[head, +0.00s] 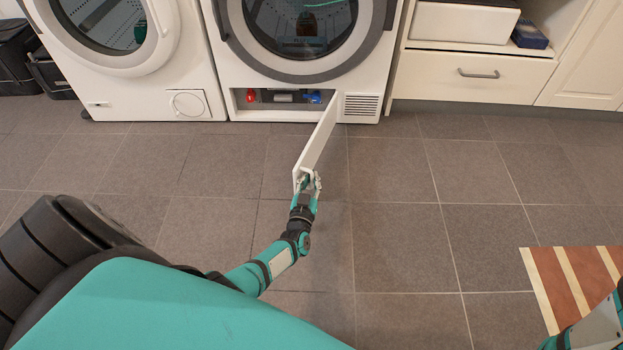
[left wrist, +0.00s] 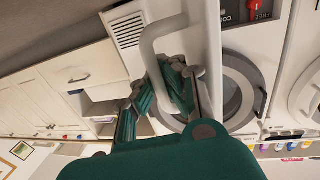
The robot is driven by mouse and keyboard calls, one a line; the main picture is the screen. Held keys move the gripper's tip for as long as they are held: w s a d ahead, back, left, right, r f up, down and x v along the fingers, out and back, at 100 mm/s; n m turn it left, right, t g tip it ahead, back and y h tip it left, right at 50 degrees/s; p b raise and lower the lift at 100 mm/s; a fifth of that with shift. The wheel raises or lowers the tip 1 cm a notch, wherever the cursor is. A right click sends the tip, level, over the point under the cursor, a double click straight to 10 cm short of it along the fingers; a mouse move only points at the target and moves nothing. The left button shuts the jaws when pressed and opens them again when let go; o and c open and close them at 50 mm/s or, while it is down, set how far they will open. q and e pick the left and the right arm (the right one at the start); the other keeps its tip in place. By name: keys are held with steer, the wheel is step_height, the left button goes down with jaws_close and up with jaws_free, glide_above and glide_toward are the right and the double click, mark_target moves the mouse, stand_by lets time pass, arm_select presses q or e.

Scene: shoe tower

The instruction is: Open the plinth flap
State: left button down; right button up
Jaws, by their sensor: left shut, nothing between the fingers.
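The white plinth flap (head: 318,142) stands swung outward from the base of the right-hand machine, joined at its right side. Behind it the low plinth opening (head: 283,105) shows a red part and a blue part. My left gripper (head: 307,182) is at the flap's free end, by its handle. In the left wrist view the white flap (left wrist: 204,45) carries a bent bar handle (left wrist: 148,50), and my left gripper (left wrist: 170,82) is shut at its lower part, with no part clearly pinched. My right forearm shows at the lower right corner; its gripper is out of the picture.
A second white front-loading machine (head: 150,85) stands at the left. A drawer (head: 480,75) and cabinet door are at the right. A striped mat (head: 575,285) lies at the right. The tiled floor (head: 400,210) between is clear.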

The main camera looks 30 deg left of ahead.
arm_select(q)
steer(key=shift+s+d+f, duration=0.15)
steer(key=shift+d+f, duration=0.05)
steer(key=shift+d, duration=0.1)
steer(key=c, duration=1.6)
jaws_free()
steer(key=shift+r, duration=0.1)
steer(key=shift+c, duration=0.2)
steer(key=shift+a, duration=0.1)
steer(key=shift+a+r, duration=0.1)
